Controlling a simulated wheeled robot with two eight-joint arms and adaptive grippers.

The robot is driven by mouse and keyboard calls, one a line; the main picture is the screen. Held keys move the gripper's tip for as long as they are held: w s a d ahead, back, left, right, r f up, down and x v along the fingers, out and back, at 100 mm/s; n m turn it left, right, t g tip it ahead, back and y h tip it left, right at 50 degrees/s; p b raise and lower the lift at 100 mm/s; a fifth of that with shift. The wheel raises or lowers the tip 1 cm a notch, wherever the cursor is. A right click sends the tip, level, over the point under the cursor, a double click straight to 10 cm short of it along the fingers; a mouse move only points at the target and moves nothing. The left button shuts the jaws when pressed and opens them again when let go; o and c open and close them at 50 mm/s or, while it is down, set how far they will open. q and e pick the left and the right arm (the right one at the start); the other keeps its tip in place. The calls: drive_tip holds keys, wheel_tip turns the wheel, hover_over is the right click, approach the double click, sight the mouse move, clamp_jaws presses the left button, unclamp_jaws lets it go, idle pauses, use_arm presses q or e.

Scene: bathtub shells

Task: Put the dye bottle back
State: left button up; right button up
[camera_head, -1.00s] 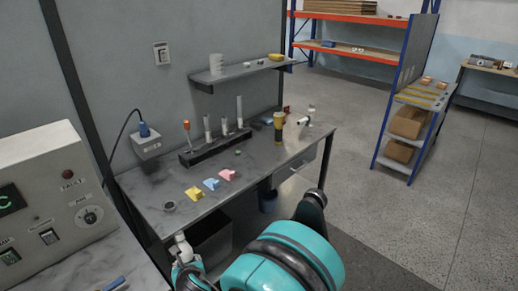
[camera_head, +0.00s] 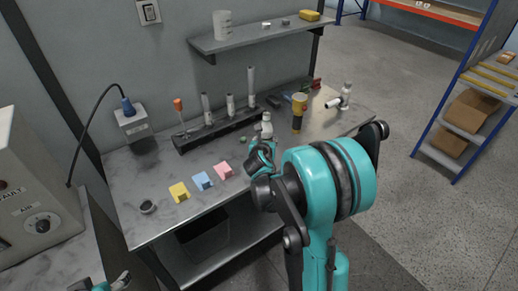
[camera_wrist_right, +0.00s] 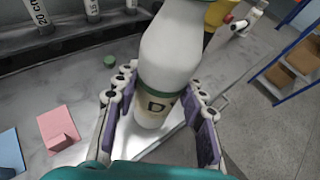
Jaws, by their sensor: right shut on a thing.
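The dye bottle (camera_head: 266,127) is white with green bands and a letter D; it also shows large in the right wrist view (camera_wrist_right: 170,55). My right gripper (camera_head: 262,153) is shut on it, with a finger on each side in the wrist view (camera_wrist_right: 157,110). The bottle is over the grey workbench (camera_head: 150,185), right of the pink block. I cannot tell whether its base touches the bench. A small green spot (camera_head: 243,140) shows on the bench just left of it. Part of my left gripper (camera_head: 115,283) shows at the bottom left edge; its jaws are unclear.
Yellow (camera_head: 179,192), blue (camera_head: 202,181) and pink (camera_head: 223,171) blocks line the bench front. A dark rack (camera_head: 215,130) with several tubes stands behind. A yellow-and-black torch-like item (camera_head: 298,112) and a white fixture (camera_head: 345,96) stand to the right. A shelf (camera_head: 260,36) hangs above.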

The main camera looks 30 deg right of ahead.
drive_tip(key=shift+h, duration=0.3)
drive_tip(key=w+d+f+b, duration=0.1)
drive_tip(key=w+f, duration=0.2)
drive_tip(key=w, duration=0.1)
drive_tip(key=w+d+f+b, duration=0.1)
drive_tip(key=w+f+b, duration=0.1)
drive_tip(key=w+f, duration=0.1)
drive_tip(key=w+d+f+b, duration=0.1)
drive_tip(key=w+f, duration=0.2)
drive_tip(key=w, duration=0.2)
drive_tip(key=shift+d+f+b, duration=0.35)
drive_tip(key=shift+f+b, duration=0.05)
drive_tip(key=shift+r, duration=0.1)
drive_tip(key=o, duration=1.3)
drive_tip(key=shift+c, duration=0.2)
